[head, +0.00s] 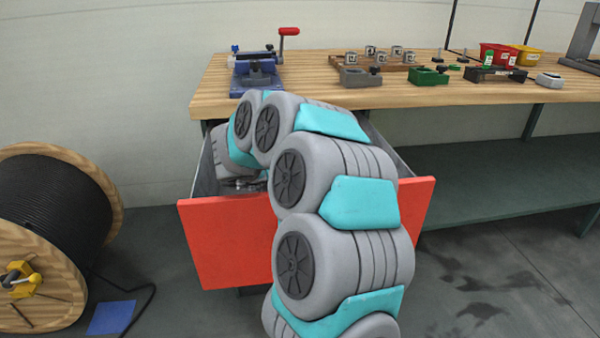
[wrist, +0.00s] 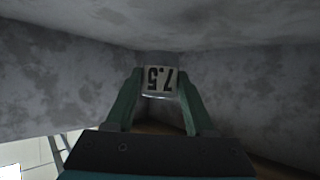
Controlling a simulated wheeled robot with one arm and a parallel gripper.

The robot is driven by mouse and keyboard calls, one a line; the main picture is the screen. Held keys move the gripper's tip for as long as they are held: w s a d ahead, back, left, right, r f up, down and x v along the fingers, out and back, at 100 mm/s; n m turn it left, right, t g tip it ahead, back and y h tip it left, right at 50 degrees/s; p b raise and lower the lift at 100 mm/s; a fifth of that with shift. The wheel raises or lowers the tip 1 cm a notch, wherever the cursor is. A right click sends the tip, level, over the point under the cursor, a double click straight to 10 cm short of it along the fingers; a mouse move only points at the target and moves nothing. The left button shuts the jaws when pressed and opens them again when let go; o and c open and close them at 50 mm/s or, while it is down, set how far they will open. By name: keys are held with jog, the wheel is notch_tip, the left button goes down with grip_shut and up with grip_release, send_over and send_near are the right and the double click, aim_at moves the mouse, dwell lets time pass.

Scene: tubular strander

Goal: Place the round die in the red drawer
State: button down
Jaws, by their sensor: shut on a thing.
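The red drawer (head: 225,242) is pulled out below the workbench, and its grey inner wall (head: 207,168) shows at the left. My arm reaches over the red front into the drawer. My gripper (wrist: 160,86) shows in the wrist view, with its two green fingers shut on a round die (wrist: 160,80) marked 7.5. Grey drawer walls surround the die in that view. In the head view my arm hides most of the drawer's inside, and the die cannot be made out there. Whether the die touches the drawer floor cannot be told.
The wooden workbench (head: 430,95) above holds a blue vise (head: 256,75) with a red handle, several marked dies on a rack (head: 380,62), a red bin (head: 497,55) and a yellow bin (head: 528,57). A cable reel (head: 50,215) stands at the left.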

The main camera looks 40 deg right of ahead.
jog(key=shift+f, duration=0.5)
jog(key=shift+f, duration=0.6)
jog(key=shift+c, duration=1.3)
grip_release()
jog(key=shift+r, duration=0.25)
jog(key=v, duration=0.6)
jog(key=shift+w+r, duration=0.1)
jog(key=shift+r, duration=0.15)
jog(key=shift+v, duration=0.8)
